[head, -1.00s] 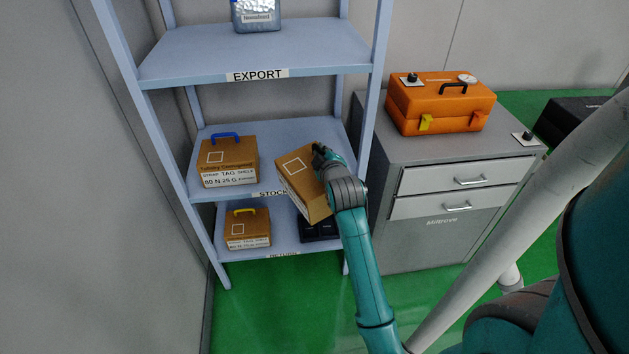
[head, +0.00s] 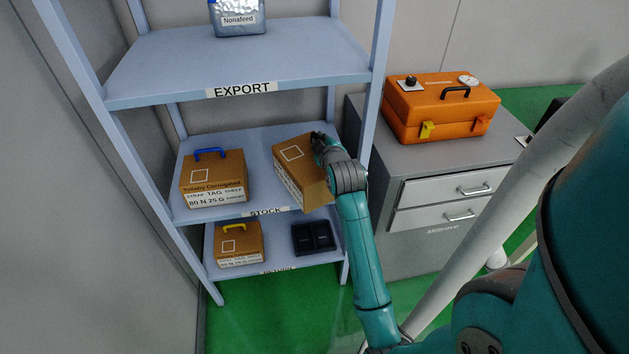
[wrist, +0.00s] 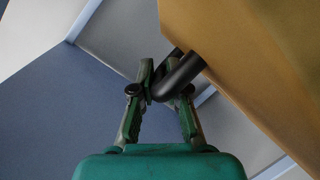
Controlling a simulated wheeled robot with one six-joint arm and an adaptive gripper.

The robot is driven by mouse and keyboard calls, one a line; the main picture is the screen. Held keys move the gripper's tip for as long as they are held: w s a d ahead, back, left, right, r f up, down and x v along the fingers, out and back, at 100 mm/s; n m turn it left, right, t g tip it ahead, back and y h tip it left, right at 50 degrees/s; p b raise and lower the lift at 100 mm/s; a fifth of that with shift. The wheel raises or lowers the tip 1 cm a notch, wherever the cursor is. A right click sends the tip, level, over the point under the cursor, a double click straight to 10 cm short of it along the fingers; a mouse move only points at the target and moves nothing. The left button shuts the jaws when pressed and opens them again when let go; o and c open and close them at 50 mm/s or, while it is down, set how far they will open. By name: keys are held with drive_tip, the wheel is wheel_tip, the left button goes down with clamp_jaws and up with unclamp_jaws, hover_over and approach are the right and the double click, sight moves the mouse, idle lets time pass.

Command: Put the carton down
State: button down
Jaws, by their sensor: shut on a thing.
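A brown carton (head: 299,172) with a white square outline is in my gripper (head: 322,148) at the right part of the middle shelf, labelled STOCK (head: 268,211). The carton is tilted, and its near lower end sticks out past the shelf's front edge. I cannot tell whether it touches the shelf. In the wrist view the carton (wrist: 255,60) fills the upper right, and my gripper (wrist: 165,85) is shut on a dark handle (wrist: 180,77) beside it.
A carton with a blue handle (head: 214,182) stands on the left of the middle shelf. Below are a yellow-handled carton (head: 239,245) and a black tray (head: 313,238). The EXPORT shelf (head: 240,62) is above. An orange case (head: 440,108) sits on the grey cabinet (head: 440,160) at right.

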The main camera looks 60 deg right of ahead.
wheel_tip(320, 180, down, 8)
drive_tip(key=shift+f, duration=0.15)
drive_tip(key=c, duration=1.2)
unclamp_jaws()
drive_tip(key=shift+a, duration=0.1)
